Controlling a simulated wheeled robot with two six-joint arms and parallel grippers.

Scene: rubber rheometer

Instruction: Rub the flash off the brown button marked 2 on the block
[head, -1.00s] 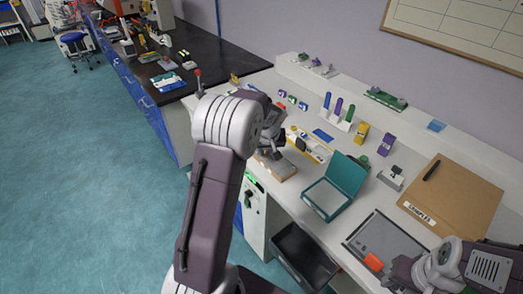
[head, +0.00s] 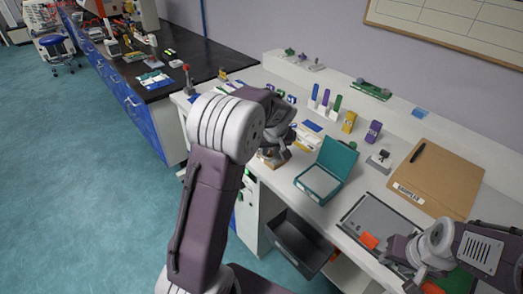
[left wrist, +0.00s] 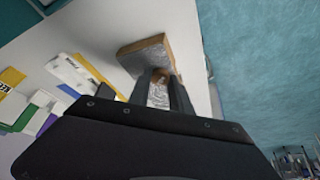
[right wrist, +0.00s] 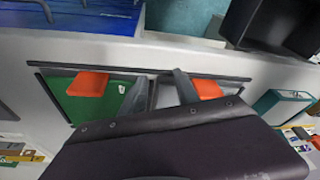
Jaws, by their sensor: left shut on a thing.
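A tan block (head: 275,160) lies near the front edge of the white bench, mostly hidden by my left arm in the head view. In the left wrist view the block (left wrist: 147,55) has a grey, mottled top. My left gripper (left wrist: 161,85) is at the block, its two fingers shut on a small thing. A silvery patch and a brownish spot show between the fingers; I cannot tell which belongs to the held thing. No button mark can be read. My right gripper (right wrist: 160,88) is open and empty over a tray, far from the block.
The tray (right wrist: 57,100) holds a green mat and orange pieces. A teal open box (head: 337,157) stands right of the block. A black bin (head: 298,243) sits below the bench edge.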

